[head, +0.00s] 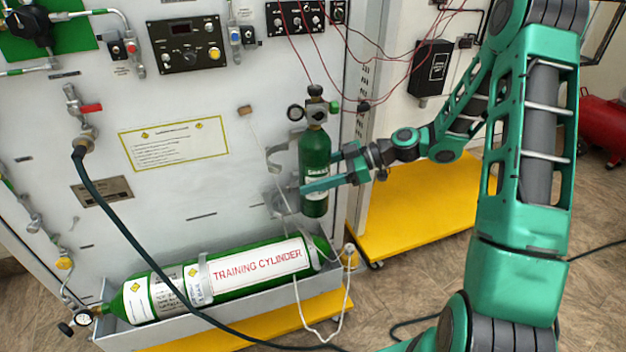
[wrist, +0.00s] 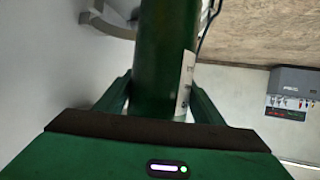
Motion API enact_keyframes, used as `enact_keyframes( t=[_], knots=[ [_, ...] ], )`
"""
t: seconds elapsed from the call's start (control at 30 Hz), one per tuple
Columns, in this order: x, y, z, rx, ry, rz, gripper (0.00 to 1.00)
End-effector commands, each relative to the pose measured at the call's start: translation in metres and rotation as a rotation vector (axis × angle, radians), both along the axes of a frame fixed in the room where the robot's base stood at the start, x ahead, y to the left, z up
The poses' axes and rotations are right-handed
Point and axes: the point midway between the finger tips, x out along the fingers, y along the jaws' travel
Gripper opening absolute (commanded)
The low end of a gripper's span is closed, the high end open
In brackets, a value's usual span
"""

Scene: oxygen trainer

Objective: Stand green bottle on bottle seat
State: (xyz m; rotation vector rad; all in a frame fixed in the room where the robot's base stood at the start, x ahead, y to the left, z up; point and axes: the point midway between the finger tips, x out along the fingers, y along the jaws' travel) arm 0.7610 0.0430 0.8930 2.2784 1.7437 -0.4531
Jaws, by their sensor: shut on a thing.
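The green bottle (head: 315,152) is upright in front of the white panel, with a dark valve and round gauge on top. My gripper (head: 314,178) is shut on the bottle's lower body, one finger in front of it. In the wrist view the bottle (wrist: 162,60) stands between both fingers (wrist: 160,100). Grey metal bracket parts, which look like the bottle seat (head: 283,203), are on the panel just left of the bottle's lower end. Part of a grey bracket also shows in the wrist view (wrist: 112,18). I cannot tell whether the bottle's bottom touches the seat.
A large green training cylinder (head: 240,268) lies in a grey tray (head: 225,318) below. A thin white cord (head: 297,290) hangs past its right end. A dark hose (head: 125,225) crosses the panel. A yellow platform (head: 420,215) is at right, and red wires hang above.

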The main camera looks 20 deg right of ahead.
Motion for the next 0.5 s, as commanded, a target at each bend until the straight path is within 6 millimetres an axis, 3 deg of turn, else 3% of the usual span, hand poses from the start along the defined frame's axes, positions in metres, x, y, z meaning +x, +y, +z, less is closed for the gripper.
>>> enact_keyframes(
  t=[0.5],
  knots=[
    [0.024, 0.003, 0.001, 0.004, -0.005, 0.002, 0.0]
  ],
)
